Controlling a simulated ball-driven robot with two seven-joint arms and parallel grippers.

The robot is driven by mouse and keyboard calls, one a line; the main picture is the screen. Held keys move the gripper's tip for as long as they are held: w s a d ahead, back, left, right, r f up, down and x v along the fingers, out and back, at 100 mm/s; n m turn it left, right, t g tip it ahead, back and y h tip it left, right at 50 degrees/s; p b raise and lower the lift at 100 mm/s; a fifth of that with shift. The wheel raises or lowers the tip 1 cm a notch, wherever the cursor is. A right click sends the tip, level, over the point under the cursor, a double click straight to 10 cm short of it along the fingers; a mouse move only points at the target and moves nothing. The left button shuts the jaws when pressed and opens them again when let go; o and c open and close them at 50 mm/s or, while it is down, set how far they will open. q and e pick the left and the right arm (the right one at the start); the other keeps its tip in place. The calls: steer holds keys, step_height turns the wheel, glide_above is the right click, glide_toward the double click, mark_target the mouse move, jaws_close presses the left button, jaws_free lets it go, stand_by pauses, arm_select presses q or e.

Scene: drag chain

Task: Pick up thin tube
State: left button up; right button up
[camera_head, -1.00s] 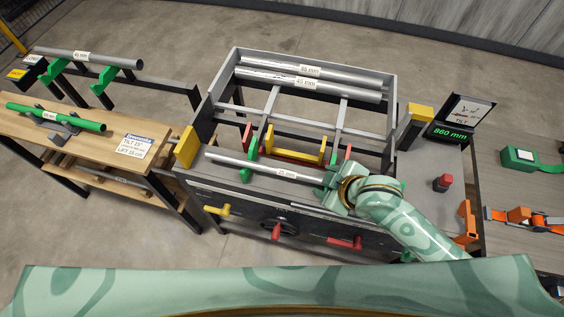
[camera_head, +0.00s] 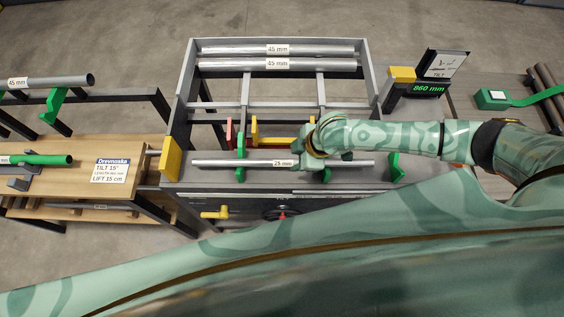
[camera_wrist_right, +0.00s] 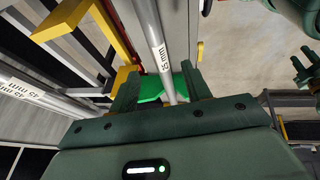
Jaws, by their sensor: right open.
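The thin tube (camera_head: 235,163), grey and labelled 25 mm, lies level on green supports along the front of the grey machine frame. My right gripper (camera_head: 312,160) is over the tube, just right of its label. In the right wrist view the tube (camera_wrist_right: 150,28) runs between the two dark green fingers (camera_wrist_right: 160,90). The fingers stand apart, one on each side of the tube. I cannot tell whether either finger touches it. My left gripper is not in the head view.
Two thicker 45 mm tubes (camera_head: 270,64) lie at the back of the frame. Green supports (camera_head: 241,158) and a yellow bracket (camera_head: 171,159) stand near the thin tube. A wooden table (camera_head: 80,178) with a green tube (camera_head: 40,160) is at the left.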

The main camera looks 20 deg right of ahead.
mark_target(284, 162)
steer(key=shift+x, duration=0.85)
steer(key=x, duration=0.1)
steer(key=b+x, duration=0.1)
steer(key=x, duration=0.1)
steer(key=b+x, duration=0.1)
steer(key=x, duration=0.1)
steer(key=shift+w+a+r, duration=0.1)
steer(key=shift+w+a, duration=0.05)
steer(key=shift+a, duration=0.1)
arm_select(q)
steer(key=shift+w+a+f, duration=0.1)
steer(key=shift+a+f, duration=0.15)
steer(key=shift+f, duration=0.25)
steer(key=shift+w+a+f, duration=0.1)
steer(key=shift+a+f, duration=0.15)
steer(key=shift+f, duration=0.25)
arm_select(e)
steer(key=shift+r, duration=0.1)
jaws_close()
